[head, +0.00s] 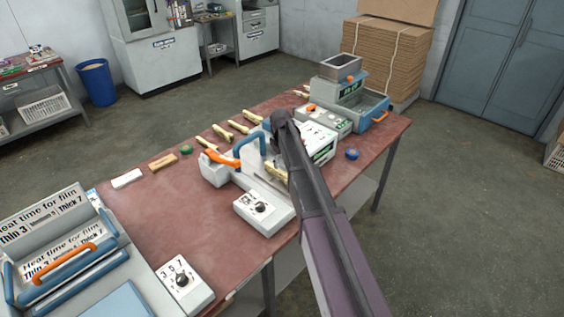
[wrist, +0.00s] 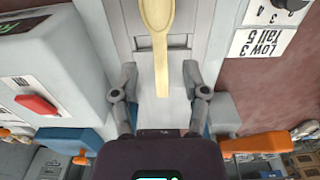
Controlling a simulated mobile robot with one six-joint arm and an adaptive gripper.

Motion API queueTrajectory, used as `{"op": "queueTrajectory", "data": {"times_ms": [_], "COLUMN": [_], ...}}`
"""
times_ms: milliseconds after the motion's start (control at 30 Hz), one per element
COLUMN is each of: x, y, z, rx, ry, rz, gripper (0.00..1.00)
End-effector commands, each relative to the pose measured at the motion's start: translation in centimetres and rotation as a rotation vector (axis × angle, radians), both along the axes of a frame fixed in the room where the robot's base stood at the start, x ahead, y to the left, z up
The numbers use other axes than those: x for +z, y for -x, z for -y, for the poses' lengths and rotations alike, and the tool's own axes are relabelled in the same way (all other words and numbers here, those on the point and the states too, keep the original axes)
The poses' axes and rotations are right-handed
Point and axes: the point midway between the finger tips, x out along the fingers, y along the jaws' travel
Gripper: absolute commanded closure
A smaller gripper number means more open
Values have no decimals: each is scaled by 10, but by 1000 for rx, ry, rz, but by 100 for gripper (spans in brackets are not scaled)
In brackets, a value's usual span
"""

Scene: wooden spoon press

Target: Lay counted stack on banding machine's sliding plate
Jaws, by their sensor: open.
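A pale wooden spoon, or a stack seen from above (wrist: 157,45), lies along a light grey channel of the banding machine (head: 215,173); I cannot tell how many are in it. It also shows in the head view (head: 276,173), partly behind my arm. My gripper (wrist: 160,72) is open, one finger on each side of the handle, with gaps between. The handle end points toward my palm. In the head view my arm hides the fingers. The sliding plate (wrist: 178,108) appears to be the pale surface under the handle.
Loose wooden spoons (head: 222,132) lie along the table's far edge. An orange handle (head: 222,157) and a blue handle (head: 247,143) stick up from the machine. A dial box (head: 263,208) sits in front. A sealer (head: 60,250) is at left; the red tabletop (head: 165,210) between is clear.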

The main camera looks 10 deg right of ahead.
Motion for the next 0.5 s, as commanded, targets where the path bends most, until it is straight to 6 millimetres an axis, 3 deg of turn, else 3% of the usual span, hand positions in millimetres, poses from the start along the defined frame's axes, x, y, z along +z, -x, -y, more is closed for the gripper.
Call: {"op": "queueTrajectory", "data": {"times_ms": [500], "x": [45], "y": [0], "z": [0], "rx": [0], "ry": [0], "rz": [0], "gripper": [42]}}
